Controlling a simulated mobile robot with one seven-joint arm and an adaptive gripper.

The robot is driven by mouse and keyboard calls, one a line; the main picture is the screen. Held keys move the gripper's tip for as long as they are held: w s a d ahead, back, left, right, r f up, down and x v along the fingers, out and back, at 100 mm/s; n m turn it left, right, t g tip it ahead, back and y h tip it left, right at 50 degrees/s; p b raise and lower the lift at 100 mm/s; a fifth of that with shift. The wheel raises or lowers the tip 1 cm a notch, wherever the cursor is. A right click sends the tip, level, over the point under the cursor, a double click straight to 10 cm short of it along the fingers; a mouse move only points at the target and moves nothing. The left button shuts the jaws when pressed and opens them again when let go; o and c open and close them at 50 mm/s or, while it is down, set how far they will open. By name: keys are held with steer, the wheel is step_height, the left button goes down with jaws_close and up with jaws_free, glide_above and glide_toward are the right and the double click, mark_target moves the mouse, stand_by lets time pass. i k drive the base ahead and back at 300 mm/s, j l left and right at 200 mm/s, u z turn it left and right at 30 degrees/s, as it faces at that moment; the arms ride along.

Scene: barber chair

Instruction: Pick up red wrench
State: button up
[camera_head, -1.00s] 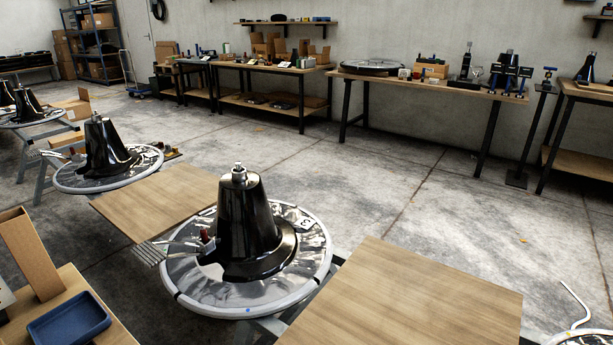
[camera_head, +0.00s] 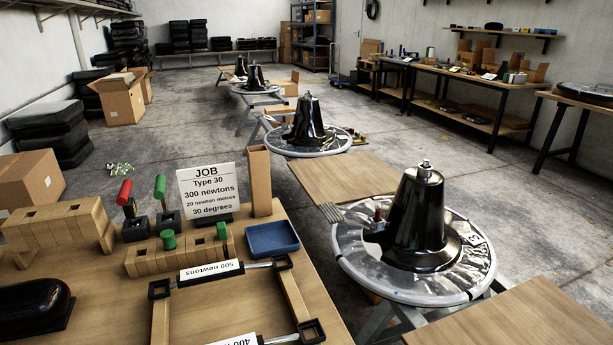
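A red-handled tool (camera_head: 124,193), likely the red wrench, stands upright and slightly tilted on the wooden workbench at the lower left. Its lower end is in a black block holder (camera_head: 136,229). A green-handled tool (camera_head: 160,188) stands just to its right in a similar black holder (camera_head: 169,224). My gripper is not in view.
The workbench (camera_head: 90,290) also bears a JOB sign (camera_head: 207,192), a blue tray (camera_head: 271,238), wooden blocks (camera_head: 60,222), a wooden rack with green-handled pieces (camera_head: 178,256) and a black-cornered frame (camera_head: 290,290). Black cones on round bases (camera_head: 413,225) stand to the right.

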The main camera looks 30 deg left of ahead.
mark_target(129, 207)
steer(key=u, duration=1.3)
